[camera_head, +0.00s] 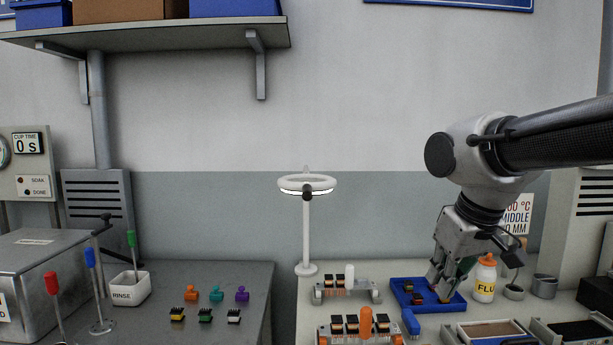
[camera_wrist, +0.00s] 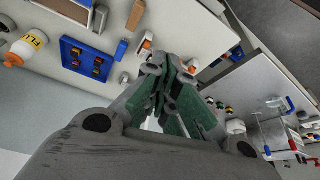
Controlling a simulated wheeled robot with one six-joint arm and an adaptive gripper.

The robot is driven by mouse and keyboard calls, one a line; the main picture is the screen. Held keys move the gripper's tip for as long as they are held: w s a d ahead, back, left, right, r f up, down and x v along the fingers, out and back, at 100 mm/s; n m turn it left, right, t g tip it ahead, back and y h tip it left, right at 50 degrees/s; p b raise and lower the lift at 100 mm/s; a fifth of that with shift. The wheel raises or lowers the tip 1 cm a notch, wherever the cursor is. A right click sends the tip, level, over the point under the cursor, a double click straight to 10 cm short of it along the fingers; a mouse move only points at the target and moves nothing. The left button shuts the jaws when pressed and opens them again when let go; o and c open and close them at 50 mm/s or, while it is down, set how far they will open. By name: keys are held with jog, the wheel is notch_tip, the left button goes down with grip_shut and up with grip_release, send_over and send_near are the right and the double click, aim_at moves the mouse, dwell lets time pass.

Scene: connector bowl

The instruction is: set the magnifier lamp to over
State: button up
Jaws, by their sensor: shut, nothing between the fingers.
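The magnifier lamp (camera_head: 306,232) is a white upright post on a round base, at the back left of the right-hand bench in the head view. Its ring-shaped head (camera_head: 307,183) is level and glows, with a dark knob at its front. I cannot pick out the lamp for sure in the wrist view. My gripper (camera_head: 441,286) points down in front of or above the blue tray, well to the right of the lamp and apart from it. In the wrist view the green-padded fingers (camera_wrist: 168,72) are closed together with nothing visible between them.
The blue tray (camera_head: 400,300) holds small parts; a flux bottle (camera_head: 484,279) stands to its right. Fixtures with connectors (camera_head: 345,291) stand between lamp and tray. A gap (camera_head: 285,310) separates the two benches. A shelf (camera_head: 190,36) hangs at the upper left. The wall space above the lamp is clear.

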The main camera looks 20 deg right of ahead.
jog(key=o, duration=0.3)
jog(key=shift+w+a+r, duration=0.1)
jog(key=shift+w+r, duration=0.1)
jog(key=shift+r, duration=0.1)
jog(key=o, duration=0.5)
jog(key=w+a+r+g, duration=0.1)
jog(key=w+a+r, duration=0.2)
jog(key=w+r, duration=0.2)
jog(key=w+a+r+m+y, duration=0.1)
jog(key=w+a+r, duration=0.3)
jog(key=w+r, duration=0.2)
notch_tip(320, 180, up, 2)
jog(key=shift+w+a+m+g, duration=0.2)
jog(key=shift+w+m+g, duration=0.1)
jog(key=shift+g, duration=0.1)
notch_tip(320, 180, up, 6)
jog(key=r+m+g+y, duration=0.1)
jog(key=g, duration=0.1)
send_over(308, 187)
jog(key=d, duration=0.1)
jog(key=f, duration=0.4)
jog(key=a+f, duration=0.1)
jog(key=f, duration=0.2)
jog(key=shift+s, duration=0.15)
grip_shut()
